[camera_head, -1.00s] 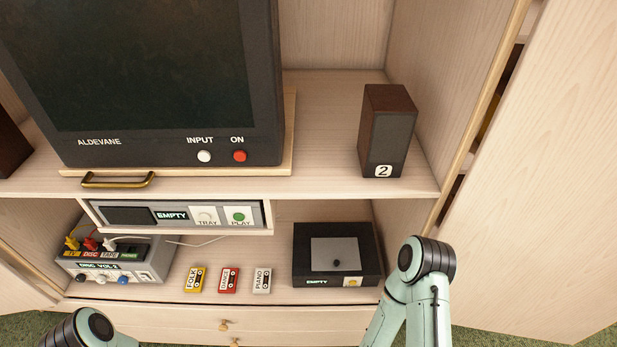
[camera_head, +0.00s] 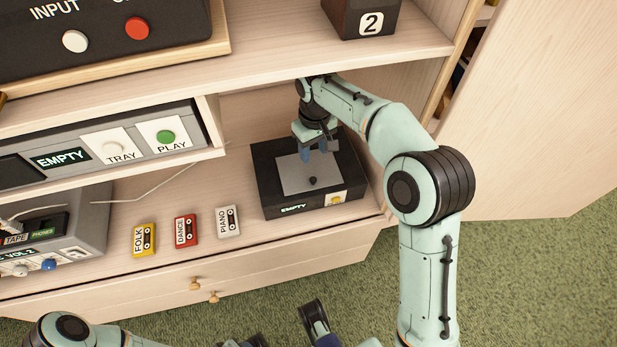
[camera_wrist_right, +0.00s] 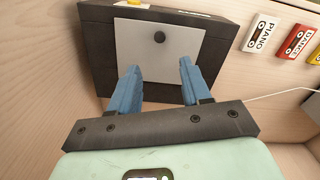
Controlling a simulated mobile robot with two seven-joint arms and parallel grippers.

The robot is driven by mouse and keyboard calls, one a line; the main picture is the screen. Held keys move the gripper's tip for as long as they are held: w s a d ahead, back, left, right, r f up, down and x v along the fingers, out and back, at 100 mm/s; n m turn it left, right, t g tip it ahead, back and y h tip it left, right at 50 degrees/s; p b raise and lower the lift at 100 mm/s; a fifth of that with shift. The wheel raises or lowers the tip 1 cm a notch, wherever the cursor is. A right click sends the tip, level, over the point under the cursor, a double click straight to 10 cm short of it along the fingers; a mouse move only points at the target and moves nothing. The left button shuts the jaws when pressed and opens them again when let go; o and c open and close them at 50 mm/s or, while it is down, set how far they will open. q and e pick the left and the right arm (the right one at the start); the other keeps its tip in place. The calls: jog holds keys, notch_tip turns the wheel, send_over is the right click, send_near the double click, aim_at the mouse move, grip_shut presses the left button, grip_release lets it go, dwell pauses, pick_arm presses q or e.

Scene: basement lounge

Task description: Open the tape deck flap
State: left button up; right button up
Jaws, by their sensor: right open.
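The tape deck (camera_head: 265,175) is a black box on the lower shelf with an "EMPTY" display and a yellow button at its front. Its grey flap (camera_head: 292,183) lies flat and shut on top, with a small black knob (camera_head: 312,181) near the front edge. My right gripper (camera_head: 314,152) is over the rear part of the flap, open and empty. In the right wrist view its two blue fingers (camera_wrist_right: 158,68) point toward the flap (camera_wrist_right: 135,40), with the knob (camera_wrist_right: 159,37) beyond the fingertips and apart from them. My left arm shows only partly at the bottom edge.
Folk (camera_head: 144,240), dance (camera_head: 186,230) and piano (camera_head: 228,221) cassettes lie left of the deck. The upper shelf (camera_head: 300,62) is close above my right wrist. A speaker (camera_head: 365,18) stands on it.

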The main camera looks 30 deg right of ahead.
aim_at(314, 180)
pick_arm(q)
jog(key=w+a+f+t+y+b, duration=0.1)
jog(key=w+a+f+b, duration=0.1)
jog(key=w+f+b, duration=0.1)
jog(key=shift+w+a+f+t, duration=0.3)
jog(key=shift+w+f, duration=0.25)
jog(key=shift+w, duration=0.55)
pick_arm(e)
notch_tip(314, 180, down, 13)
jog(key=shift+s, duration=0.15)
grip_shut()
